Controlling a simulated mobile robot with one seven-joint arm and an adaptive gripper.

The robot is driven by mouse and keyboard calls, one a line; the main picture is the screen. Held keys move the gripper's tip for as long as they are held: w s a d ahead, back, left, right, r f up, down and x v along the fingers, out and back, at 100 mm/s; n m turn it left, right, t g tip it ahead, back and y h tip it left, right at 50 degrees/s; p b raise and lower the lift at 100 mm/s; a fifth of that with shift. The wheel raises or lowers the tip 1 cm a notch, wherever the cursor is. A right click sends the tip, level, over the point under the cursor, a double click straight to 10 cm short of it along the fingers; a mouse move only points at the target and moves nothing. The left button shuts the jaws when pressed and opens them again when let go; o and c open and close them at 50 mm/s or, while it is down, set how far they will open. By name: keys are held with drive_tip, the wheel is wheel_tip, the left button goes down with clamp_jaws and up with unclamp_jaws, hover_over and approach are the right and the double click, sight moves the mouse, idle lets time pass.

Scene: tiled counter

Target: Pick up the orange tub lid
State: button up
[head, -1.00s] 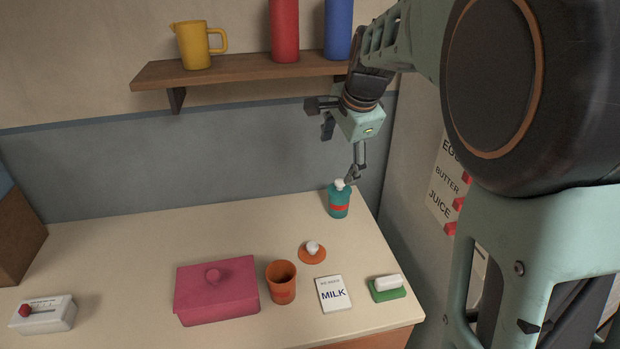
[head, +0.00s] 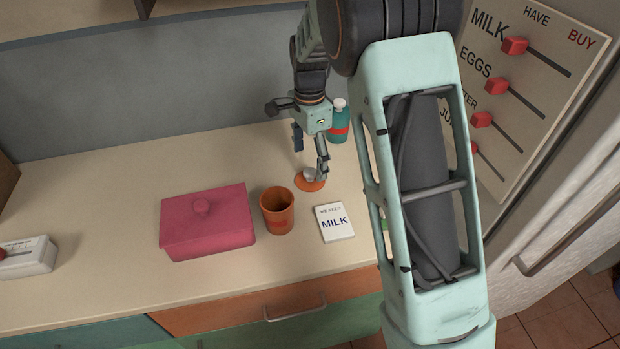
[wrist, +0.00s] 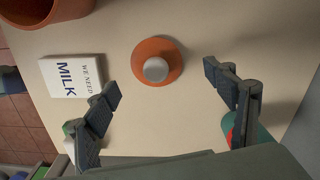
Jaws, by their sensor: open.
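The orange tub lid (head: 304,184) is a flat round disc with a pale knob, lying on the counter behind the milk card. In the wrist view the lid (wrist: 170,52) lies flat, beyond and between my fingertips, apart from both. My gripper (head: 309,160) is open and empty, above the lid in the head view, and one finger partly covers the knob. In the wrist view both fingers of my gripper (wrist: 160,82) are spread wide.
A pink lidded box (head: 207,225) sits left.

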sight(311, 171)
drive_tip(key=f, duration=0.5)
drive_tip(key=shift+s+d, duration=0.15)
drive_tip(key=shift+s, duration=0.1)
drive_tip(key=c, duration=0.9)
